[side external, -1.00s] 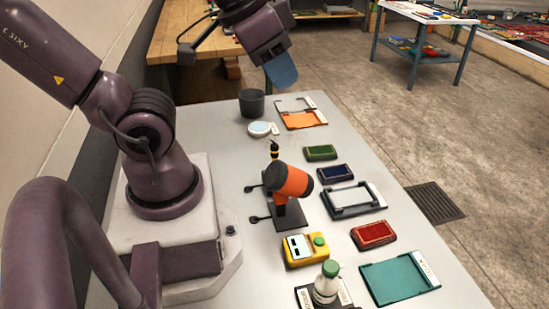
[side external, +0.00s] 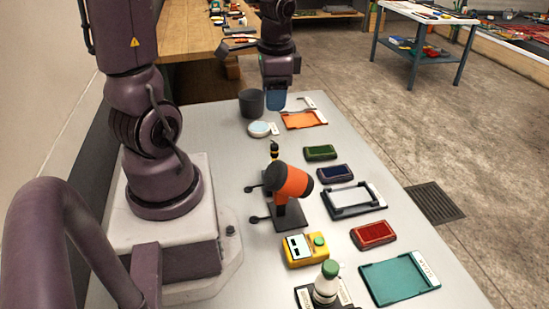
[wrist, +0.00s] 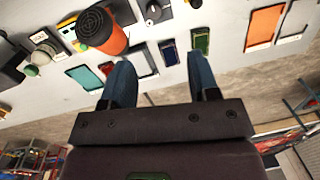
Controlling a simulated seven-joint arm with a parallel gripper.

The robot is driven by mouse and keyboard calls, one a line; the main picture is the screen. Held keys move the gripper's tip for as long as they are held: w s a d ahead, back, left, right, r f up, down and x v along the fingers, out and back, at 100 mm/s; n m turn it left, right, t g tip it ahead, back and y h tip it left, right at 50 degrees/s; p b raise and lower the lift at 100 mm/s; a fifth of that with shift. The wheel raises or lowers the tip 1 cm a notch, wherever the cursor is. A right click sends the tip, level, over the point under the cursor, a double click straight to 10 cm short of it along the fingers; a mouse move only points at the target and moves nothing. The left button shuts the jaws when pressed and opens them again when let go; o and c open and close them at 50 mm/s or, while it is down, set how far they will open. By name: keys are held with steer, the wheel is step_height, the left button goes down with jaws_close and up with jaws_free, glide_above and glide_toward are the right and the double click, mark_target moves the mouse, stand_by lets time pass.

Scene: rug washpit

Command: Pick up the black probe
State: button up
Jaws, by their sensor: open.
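No piece can be surely picked out as the black probe. A slim, dark upright piece with a yellow-orange band (side external: 274,151) stands just behind the orange cylinder device (side external: 290,182) in the side view. In the wrist view a small dark piece with yellow (wrist: 153,12) shows at the top edge. My gripper (side external: 276,100) points down over the table's far end, beside the dark cup. Its blue fingers show apart and empty in the wrist view (wrist: 162,78).
A dark cup (side external: 252,103), a round white-blue tin (side external: 259,129) and an orange tray (side external: 304,120) are at the far end. Green, navy and red cases, a frame, and a teal tray (side external: 398,278) line the right. A yellow meter (side external: 304,250) and bottle (side external: 326,284) stand in front.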

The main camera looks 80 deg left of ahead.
mark_target(275, 145)
steer(key=w+a+f+m, duration=0.1)
steer(key=a+f+m, duration=0.1)
steer(key=f+m, duration=0.3)
steer(key=w+a+f+m, duration=0.1)
steer(key=a+f+m, duration=0.2)
steer(key=f+m, duration=0.2)
steer(key=a+f+m+h, duration=0.1)
steer(key=a+f+m, duration=0.2)
steer(key=f+m, duration=0.3)
steer(key=shift+w+a+f+m, duration=0.1)
steer(key=shift+w+m, duration=0.1)
steer(key=shift+m, duration=0.75)
steer(key=shift+w+a+m, duration=0.1)
steer(key=shift+w+m, duration=0.1)
steer(key=shift+m, duration=0.75)
steer(key=f, duration=0.5)
steer(key=shift+s+a+f, duration=0.1)
steer(key=shift+s+f, duration=0.1)
steer(key=shift+f, duration=0.1)
steer(key=c, duration=1)
